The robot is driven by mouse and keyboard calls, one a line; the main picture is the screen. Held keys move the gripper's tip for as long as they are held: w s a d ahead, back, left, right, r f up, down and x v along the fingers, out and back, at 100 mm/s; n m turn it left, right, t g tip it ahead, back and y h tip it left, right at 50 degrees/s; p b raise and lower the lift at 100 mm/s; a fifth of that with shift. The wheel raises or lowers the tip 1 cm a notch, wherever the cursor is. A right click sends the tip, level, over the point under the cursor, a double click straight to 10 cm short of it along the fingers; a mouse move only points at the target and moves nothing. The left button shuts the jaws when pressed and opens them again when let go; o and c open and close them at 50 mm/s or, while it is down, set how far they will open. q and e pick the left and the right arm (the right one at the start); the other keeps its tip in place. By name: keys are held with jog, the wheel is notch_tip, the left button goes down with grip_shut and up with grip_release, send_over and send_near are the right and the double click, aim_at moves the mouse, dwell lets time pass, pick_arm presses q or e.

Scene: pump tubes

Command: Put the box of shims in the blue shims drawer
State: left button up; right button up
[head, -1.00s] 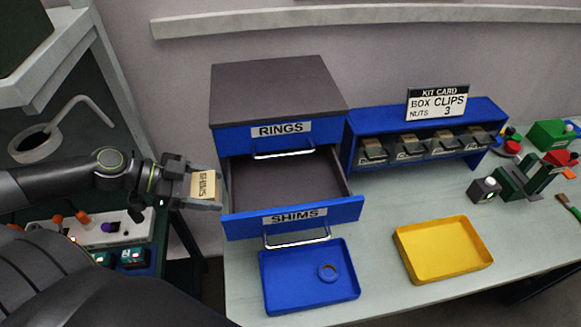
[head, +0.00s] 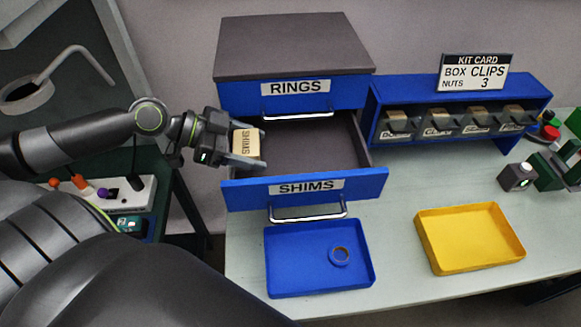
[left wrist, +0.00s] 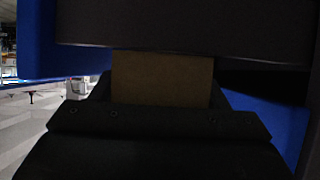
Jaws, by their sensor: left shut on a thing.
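The box of shims (head: 246,146) is a small tan box with SHIMS printed on it. My left gripper (head: 248,148) is shut on it, at the left end of the open shims drawer. In the left wrist view the box (left wrist: 162,80) shows between the fingers, below a dark surface. The blue shims drawer (head: 361,187) is pulled out, labelled SHIMS, with a dark inside that looks empty where it shows. Whether the box touches the drawer I cannot tell. My right gripper is not in view.
The rings drawer (head: 345,93) above is shut, under the grey cabinet top (head: 290,45). A yellow tray (head: 470,240) and a blue rack of bins (head: 375,110) are to the right.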

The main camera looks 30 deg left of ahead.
pick_arm(q)
jog(key=shift+w+d+f+b, duration=0.35)
jog(key=shift+d, duration=0.1)
jog(key=shift+w+d, duration=0.15)
jog(key=shift+d, duration=0.1)
jog(key=shift+x, duration=2.45)
jog(key=shift+w+d+f+p, duration=0.4)
jog(key=shift+w+d+f, duration=0.25)
jog(key=shift+f, duration=0.15)
jog(key=shift+f, duration=0.15)
